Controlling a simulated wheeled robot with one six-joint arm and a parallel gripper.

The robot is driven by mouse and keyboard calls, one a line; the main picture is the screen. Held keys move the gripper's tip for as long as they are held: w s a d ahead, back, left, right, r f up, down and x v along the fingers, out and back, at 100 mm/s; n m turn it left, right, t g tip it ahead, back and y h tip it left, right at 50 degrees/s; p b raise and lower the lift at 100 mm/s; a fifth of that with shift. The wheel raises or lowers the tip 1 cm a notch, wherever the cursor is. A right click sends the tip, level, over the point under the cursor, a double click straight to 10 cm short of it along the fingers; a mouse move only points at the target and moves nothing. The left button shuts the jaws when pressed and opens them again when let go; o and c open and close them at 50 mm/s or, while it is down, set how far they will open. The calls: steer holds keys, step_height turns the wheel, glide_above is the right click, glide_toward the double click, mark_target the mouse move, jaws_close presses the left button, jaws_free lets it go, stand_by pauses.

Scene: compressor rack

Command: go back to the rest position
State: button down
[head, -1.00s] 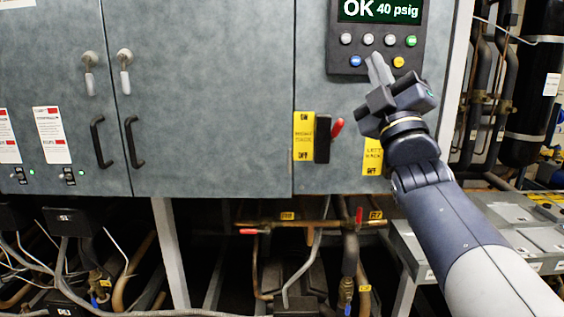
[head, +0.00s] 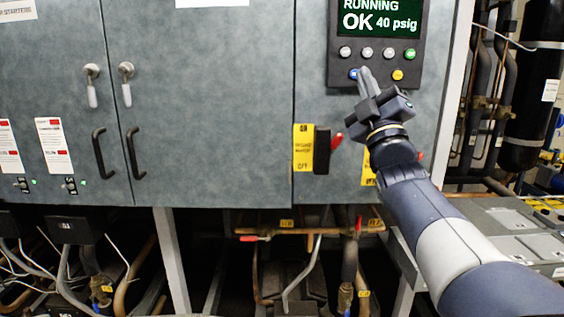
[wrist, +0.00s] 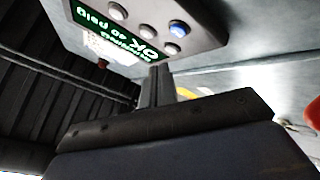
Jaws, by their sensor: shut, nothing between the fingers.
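My gripper (head: 367,82) is shut and empty, its fingers pointing up just below the control panel (head: 340,72) on the grey cabinet. In the head view its tips overlap the panel's lower edge, beside a blue button (head: 354,74). Whether they touch the panel cannot be told. The panel's screen (head: 380,18) reads "RUNNING OK 40 psig". In the wrist view the shut fingers (wrist: 159,78) show in the middle, with the panel and its blue button (wrist: 179,28) beyond them.
A red-handled switch (head: 323,150) with a yellow label sits left of my arm; another red handle (head: 420,155) shows to its right. Cabinet door handles (head: 134,152) stick out at the left. Pipes with red-handled valves (head: 256,238) run below. A grey metal box (head: 490,222) stands at the lower right.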

steer(key=shift+s+f+b, duration=0.3)
steer(key=shift+s+b, duration=0.1)
steer(key=shift+b, duration=1.25)
steer(key=r+p, duration=0.1)
steer(key=p, duration=0.2)
steer(key=shift+w+p, duration=0.1)
steer(key=shift+p, duration=0.3)
steer(key=shift+w+p, duration=0.2)
steer(key=shift+p, duration=0.65)
